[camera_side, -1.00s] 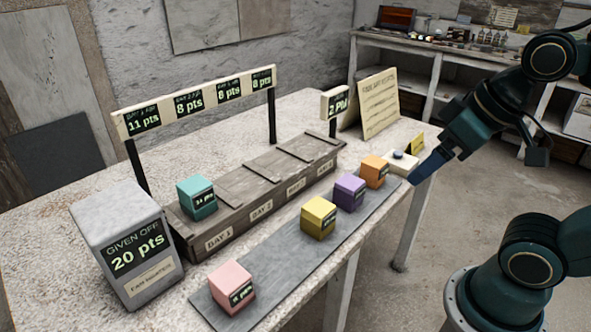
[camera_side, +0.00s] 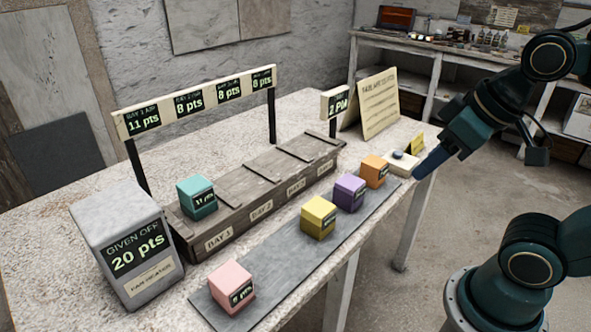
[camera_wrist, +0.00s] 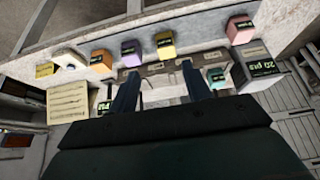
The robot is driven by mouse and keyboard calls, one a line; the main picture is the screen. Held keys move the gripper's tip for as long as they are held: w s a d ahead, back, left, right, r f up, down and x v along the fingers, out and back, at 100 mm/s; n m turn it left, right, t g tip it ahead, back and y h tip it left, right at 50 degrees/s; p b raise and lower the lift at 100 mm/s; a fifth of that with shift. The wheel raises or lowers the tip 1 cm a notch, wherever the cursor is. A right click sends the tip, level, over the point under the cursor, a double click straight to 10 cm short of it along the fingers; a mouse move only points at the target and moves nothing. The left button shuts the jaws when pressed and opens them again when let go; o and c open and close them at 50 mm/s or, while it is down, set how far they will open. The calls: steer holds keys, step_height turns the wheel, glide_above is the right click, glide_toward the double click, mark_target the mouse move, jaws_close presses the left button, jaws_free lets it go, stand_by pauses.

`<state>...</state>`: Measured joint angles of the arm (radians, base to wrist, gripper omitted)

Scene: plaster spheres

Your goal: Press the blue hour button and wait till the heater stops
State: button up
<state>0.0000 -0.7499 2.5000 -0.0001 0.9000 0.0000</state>
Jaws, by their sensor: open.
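The blue button (camera_side: 398,154) sits on a small cream base (camera_side: 402,164) at the far right end of the table, beside a yellow sign. My gripper (camera_side: 418,176) is open and empty, just right of and slightly in front of the base, apart from the button in the picture. In the wrist view its two fingers (camera_wrist: 160,72) are spread. The grey heater box (camera_side: 125,235) stands at the near left and reads "GIVEN OFF 20 pts". A teal cube (camera_side: 197,198) reading 11 pts sits on the DAY 1 end of the wooden tray (camera_side: 195,246).
Pink (camera_side: 233,286), yellow (camera_side: 319,217), purple (camera_side: 349,192) and orange (camera_side: 374,172) cubes stand on a grey strip (camera_side: 285,262) along the front edge. A display rail (camera_side: 197,100) reads 11, 8, 8, 8 pts. A time sign (camera_side: 336,104) appears to read 1 PM.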

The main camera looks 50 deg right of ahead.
jaws_close()
stand_by(1.4)
